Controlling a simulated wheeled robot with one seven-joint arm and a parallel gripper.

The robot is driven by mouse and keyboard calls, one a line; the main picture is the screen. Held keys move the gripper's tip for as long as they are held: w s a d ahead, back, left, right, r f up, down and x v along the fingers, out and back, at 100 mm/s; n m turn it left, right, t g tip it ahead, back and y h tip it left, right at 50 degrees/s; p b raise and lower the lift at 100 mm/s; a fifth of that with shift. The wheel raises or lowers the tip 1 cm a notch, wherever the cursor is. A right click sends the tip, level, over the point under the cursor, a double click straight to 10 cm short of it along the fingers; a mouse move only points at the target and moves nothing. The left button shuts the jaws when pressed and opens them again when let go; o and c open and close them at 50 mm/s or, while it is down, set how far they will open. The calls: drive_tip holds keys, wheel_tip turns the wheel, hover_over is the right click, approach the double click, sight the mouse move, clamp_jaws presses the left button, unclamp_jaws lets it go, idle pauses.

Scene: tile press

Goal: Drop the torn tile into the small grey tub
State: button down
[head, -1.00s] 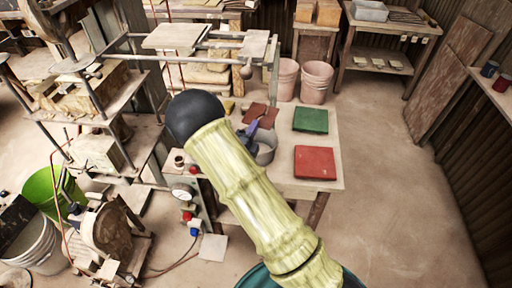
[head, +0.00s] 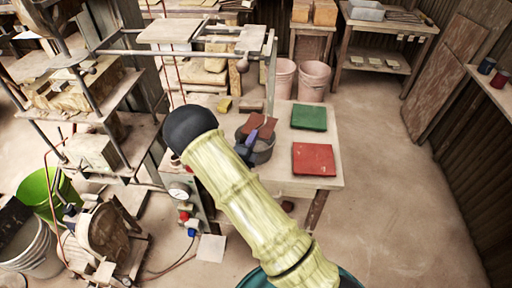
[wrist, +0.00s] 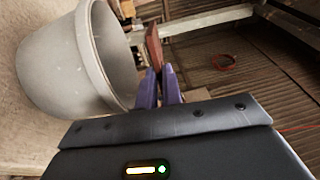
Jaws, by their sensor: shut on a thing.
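The torn tile is a flat reddish-brown piece (head: 259,123), seen edge-on in the wrist view (wrist: 154,46). My gripper (head: 249,139) has purple fingers, which are closed on the tile's lower end in the wrist view (wrist: 158,84). The small grey tub (head: 264,156) stands on the table, partly hidden behind my arm and gripper. In the head view the tile overlaps the tub's mouth and far rim. In the wrist view the tub (wrist: 55,65) lies on its side in the picture, its mouth facing right, with the tile just beyond the rim. Contact between tile and tub cannot be told.
A green tile (head: 309,117) and a red tile (head: 313,158) lie on the table (head: 285,182) right of the tub. A yellow sponge-like piece (head: 224,104) and a brown block (head: 250,106) lie behind. The metal press frame (head: 272,75) stands at left. Two pink buckets stand behind the table.

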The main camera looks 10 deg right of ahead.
drive_tip(key=c, duration=1.5)
unclamp_jaws()
drive_tip(key=shift+s, duration=0.15)
drive_tip(key=shift+s+a+f, duration=0.1)
drive_tip(key=shift+s+a, duration=0.1)
drive_tip(key=shift+a, duration=0.05)
drive_tip(key=b+v, duration=0.5)
drive_tip(key=v, duration=1.1)
drive_tip(key=shift+s, duration=0.25)
drive_tip(key=shift+w, duration=0.1)
